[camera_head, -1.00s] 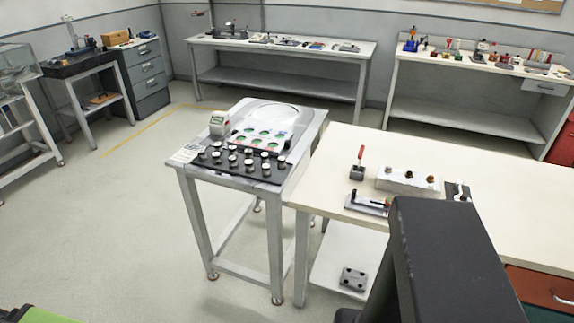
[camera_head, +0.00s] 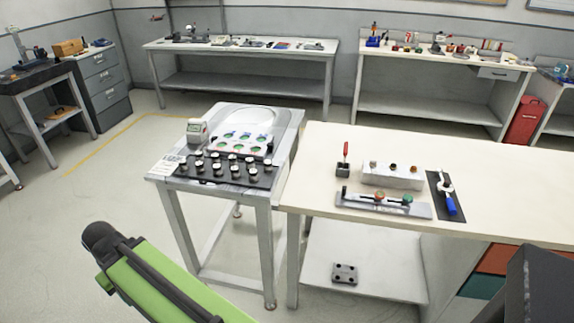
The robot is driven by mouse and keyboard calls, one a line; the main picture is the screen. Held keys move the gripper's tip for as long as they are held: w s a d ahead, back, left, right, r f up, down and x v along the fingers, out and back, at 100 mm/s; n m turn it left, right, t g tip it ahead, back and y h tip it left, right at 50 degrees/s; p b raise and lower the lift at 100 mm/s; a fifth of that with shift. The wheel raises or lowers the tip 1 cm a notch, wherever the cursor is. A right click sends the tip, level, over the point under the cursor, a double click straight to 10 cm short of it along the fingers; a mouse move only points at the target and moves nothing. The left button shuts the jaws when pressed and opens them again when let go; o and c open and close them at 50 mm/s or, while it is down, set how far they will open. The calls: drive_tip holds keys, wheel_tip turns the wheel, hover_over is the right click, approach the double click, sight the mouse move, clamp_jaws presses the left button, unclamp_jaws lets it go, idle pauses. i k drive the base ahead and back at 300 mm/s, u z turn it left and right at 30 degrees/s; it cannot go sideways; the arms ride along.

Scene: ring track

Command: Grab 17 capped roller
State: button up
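Several small capped rollers (camera_head: 214,168), with pale tops and dark sides, stand in rows on a black tray (camera_head: 236,182) at the front of the small grey table. Any numbers on them are too small to read, so I cannot tell which is 17. A green and black part of my arm shows at the bottom left, in front of that table and apart from it. My gripper's fingers are not in view.
The grey table (camera_head: 283,130) also holds a white plate with coloured spots (camera_head: 240,145) and a small device (camera_head: 196,131). A cream bench (camera_head: 480,190) with fixtures and a blue-handled tool (camera_head: 449,203) adjoins it. Open floor (camera_head: 85,200) lies left.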

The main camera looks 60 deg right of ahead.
sight(268, 167)
drive_tip(key=u, duration=0.05)
drive_tip(key=i, duration=1)
drive_tip(key=z, duration=0.05)
